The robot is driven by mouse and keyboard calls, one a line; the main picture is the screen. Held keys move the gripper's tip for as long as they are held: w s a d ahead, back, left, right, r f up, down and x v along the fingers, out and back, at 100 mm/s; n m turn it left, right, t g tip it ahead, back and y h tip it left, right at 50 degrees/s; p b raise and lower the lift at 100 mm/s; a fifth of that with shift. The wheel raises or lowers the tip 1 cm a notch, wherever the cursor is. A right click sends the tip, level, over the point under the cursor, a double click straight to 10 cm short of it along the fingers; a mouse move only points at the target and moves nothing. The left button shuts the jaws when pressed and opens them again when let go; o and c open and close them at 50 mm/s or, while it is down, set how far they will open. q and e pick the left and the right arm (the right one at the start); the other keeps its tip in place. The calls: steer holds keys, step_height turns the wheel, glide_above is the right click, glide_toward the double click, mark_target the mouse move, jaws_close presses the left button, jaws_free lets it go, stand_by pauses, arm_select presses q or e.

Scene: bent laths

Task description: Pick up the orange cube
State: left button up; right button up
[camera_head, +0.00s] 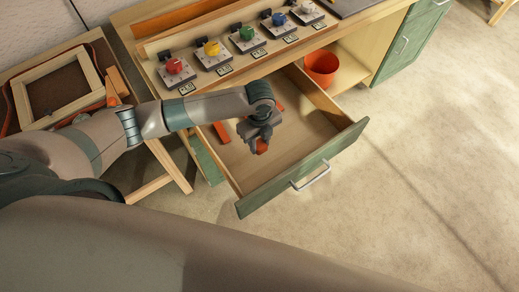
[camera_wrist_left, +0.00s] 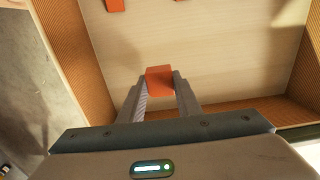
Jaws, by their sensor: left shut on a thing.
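The orange cube (camera_wrist_left: 160,79) is between the two fingertips of my left gripper (camera_wrist_left: 161,88) in the left wrist view. The fingers touch it on both sides, and the gripper is shut on it. In the head view, my left gripper (camera_head: 259,140) reaches down over the open drawer, with the orange cube (camera_head: 262,146) showing at its tips. Whether the cube touches the drawer floor I cannot tell. My right gripper is not in view.
The open drawer (camera_head: 325,150) has a green front and wooden walls around the gripper. An orange piece (camera_head: 221,132) lies inside it. Above are several coloured knobs on a workbench (camera_head: 150,62). An orange bucket (camera_head: 321,68) stands in an open shelf. The floor at right is clear.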

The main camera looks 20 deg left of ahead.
mark_target(259, 144)
arm_select(q)
steer(key=shift+r, duration=1.8)
